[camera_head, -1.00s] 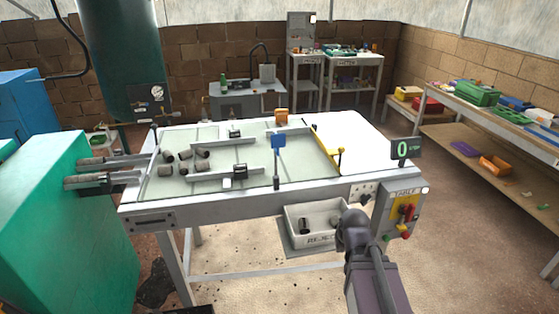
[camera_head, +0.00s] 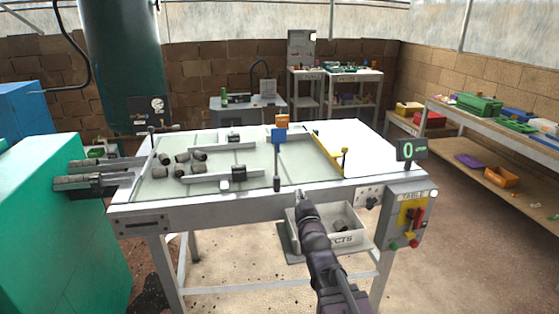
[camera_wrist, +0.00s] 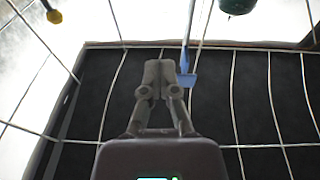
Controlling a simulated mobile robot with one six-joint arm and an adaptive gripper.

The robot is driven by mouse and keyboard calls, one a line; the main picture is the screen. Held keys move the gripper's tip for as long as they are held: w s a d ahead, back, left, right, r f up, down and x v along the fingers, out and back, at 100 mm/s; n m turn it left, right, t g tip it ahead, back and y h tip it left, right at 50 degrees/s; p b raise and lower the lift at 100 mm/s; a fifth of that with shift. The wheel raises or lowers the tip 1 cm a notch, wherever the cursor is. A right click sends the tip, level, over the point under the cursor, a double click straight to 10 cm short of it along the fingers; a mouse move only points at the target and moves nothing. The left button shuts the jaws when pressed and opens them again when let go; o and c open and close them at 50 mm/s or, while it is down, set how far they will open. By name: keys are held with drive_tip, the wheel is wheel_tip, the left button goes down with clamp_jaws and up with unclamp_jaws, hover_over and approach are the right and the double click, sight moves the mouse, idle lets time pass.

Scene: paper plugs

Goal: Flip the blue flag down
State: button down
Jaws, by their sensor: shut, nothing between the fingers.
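The blue flag (camera_head: 278,136) stands upright on a thin post at the front edge of the table (camera_head: 240,207), its square plate at the top. My gripper (camera_head: 299,193) is at the table's front edge, to the right of the flag's post and lower than the plate. In the wrist view, my gripper (camera_wrist: 160,76) is shut and empty, its fingertips together. The blue flag (camera_wrist: 187,80) shows just right of the fingertips there; I cannot tell whether they touch.
An orange piece (camera_head: 282,119) shows behind the blue flag. Several dark plugs (camera_head: 180,169) lie on the tabletop at left, by metal guide bars. A yellow arm (camera_head: 330,153) crosses the right side. A white reject bin (camera_head: 343,240) sits under the front edge.

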sight(278, 143)
drive_tip(key=s+a+r+t+y+b, duration=0.2)
drive_tip(key=s+a+r+t+b, duration=0.1)
drive_tip(key=s+r+t, duration=0.1)
drive_tip(key=shift+s+a+r+t, duration=0.2)
drive_tip(key=shift+r+t, duration=0.3)
drive_tip(key=shift+t, duration=0.3)
drive_tip(key=shift+w+r, duration=0.1)
drive_tip(key=p+x, duration=0.2)
drive_tip(key=x, duration=0.2)
drive_tip(key=f+p+x, duration=0.1)
drive_tip(key=p+x, duration=0.1)
drive_tip(key=x, duration=0.1)
drive_tip(key=w+p+x, duration=0.1)
drive_tip(key=p+x, duration=0.1)
drive_tip(key=x, duration=0.2)
drive_tip(key=shift+w+a, duration=0.25)
drive_tip(key=shift+a, duration=0.15)
drive_tip(key=shift+w+a+f, duration=0.1)
drive_tip(key=shift+w+a, duration=0.05)
drive_tip(key=shift+w, duration=0.5)
